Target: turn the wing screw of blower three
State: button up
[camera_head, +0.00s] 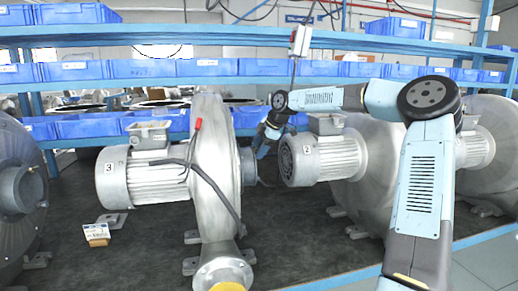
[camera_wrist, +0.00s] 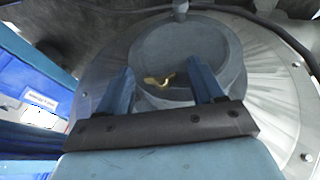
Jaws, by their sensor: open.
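Blower three (camera_head: 213,160) stands on the bench left of centre, with a "3" on its grey motor (camera_head: 145,180). My gripper (camera_head: 259,152) is at the right side of its housing, by the round grey inlet (camera_head: 248,168). In the wrist view, the small brass wing screw (camera_wrist: 160,81) sits on the grey round hub (camera_wrist: 185,50). The open fingers of my gripper (camera_wrist: 162,68) show on either side of it, with space between each finger and the screw. Whether the fingertips reach its depth I cannot tell. The screw is hidden in the head view.
Blower two (camera_head: 325,160) stands close to the right of my gripper. A red-handled lever and black cable (camera_head: 196,135) run along blower three. A small card with an orange block (camera_head: 96,235) lies at the left. Blue bins (camera_head: 140,68) line the shelves behind.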

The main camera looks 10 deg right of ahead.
jog(key=v, duration=1.3)
jog(key=shift+r, duration=0.35)
jog(key=shift+s+d, duration=0.1)
